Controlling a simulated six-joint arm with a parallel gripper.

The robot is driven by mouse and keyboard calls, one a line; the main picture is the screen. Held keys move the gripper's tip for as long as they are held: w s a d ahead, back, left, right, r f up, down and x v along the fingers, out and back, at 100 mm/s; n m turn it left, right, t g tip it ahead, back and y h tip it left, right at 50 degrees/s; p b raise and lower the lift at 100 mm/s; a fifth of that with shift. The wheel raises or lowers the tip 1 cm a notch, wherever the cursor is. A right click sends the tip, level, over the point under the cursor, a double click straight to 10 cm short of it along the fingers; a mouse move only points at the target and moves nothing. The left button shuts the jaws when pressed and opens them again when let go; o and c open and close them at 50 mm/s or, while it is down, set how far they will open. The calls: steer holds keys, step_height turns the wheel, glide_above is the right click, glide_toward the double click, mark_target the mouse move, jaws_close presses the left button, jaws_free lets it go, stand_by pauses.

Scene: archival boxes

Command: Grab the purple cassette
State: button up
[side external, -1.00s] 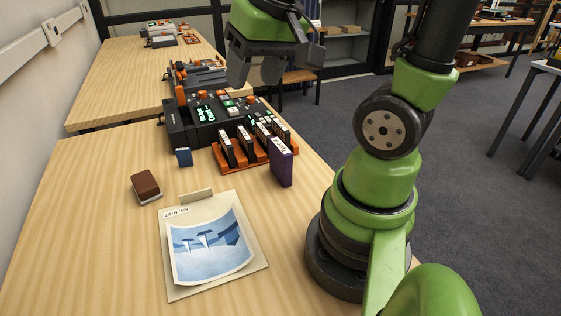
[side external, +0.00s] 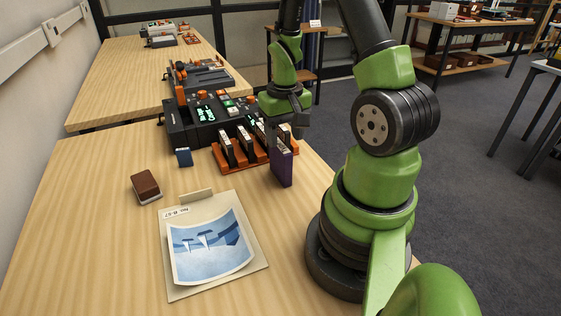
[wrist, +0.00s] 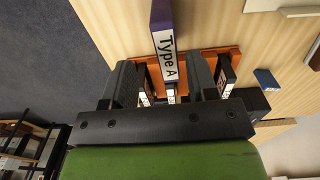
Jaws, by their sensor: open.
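The purple cassette (side external: 282,166) stands upright on the table at the front right end of the orange rack (side external: 218,163). In the wrist view the purple cassette (wrist: 162,24) shows its "Type A" label facing me. My gripper (side external: 286,128) is just above and behind the cassette in the side view. In the wrist view my gripper (wrist: 168,72) has its two fingers apart, one on each side of the label end of the cassette. I cannot tell whether either finger touches it. The fingers partly hide the rack and its dark cassettes.
Several dark cassettes (side external: 227,148) stand in the rack close to the purple one. A black deck (side external: 187,128) with lit displays is behind. A small blue box (side external: 184,157), a brown block (side external: 146,186) and a photo print (side external: 210,247) lie to the left. Bare table lies in front.

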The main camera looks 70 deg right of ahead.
mark_target(281, 145)
steer(key=shift+w+a+f, duration=0.1)
steer(key=shift+w+f, duration=0.1)
steer(key=shift+f, duration=1.1)
steer(key=shift+w+a+f, duration=0.1)
steer(key=shift+w+f, duration=0.1)
steer(key=shift+f, duration=1.05)
jaws_close()
steer(key=shift+d+r, duration=0.1)
